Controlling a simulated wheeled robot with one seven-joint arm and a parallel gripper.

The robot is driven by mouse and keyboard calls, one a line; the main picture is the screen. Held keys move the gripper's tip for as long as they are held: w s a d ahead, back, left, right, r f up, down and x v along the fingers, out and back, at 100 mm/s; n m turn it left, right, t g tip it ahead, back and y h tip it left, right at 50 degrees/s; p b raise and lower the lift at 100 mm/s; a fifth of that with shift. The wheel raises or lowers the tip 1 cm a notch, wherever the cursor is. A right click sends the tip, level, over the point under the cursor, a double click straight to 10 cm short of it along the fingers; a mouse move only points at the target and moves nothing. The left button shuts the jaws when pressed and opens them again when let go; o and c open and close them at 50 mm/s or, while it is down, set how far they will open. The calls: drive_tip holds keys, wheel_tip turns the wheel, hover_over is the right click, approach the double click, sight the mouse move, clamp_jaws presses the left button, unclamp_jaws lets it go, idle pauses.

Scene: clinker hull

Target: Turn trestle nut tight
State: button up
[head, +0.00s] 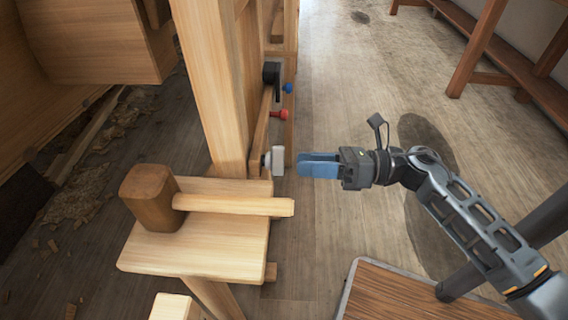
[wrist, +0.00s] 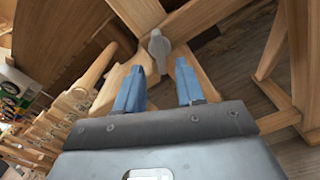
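The trestle nut (head: 276,160) is a pale grey piece on the side of the wooden trestle (head: 215,85), just above the small shelf. In the wrist view the nut (wrist: 159,48) shows as a grey winged piece where wooden beams meet, its lower wing hanging down. My gripper (head: 302,165) points left at the nut, with a small gap between. In the wrist view my gripper (wrist: 157,72) has its two blue fingers apart, with nothing between them. The nut appears beyond and between the fingertips, apart from both.
A wooden mallet (head: 148,197) lies on the shelf (head: 195,250), its handle pointing right below the nut. A red knob (head: 279,114), a blue knob (head: 287,88) and a black fitting (head: 271,75) sit farther along the trestle. Floor right of the trestle is largely clear; a bench (head: 500,50) stands upper right.

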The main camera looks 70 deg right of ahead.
sight(273, 161)
drive_tip(key=x, duration=0.5)
clamp_jaws()
idle(0.3)
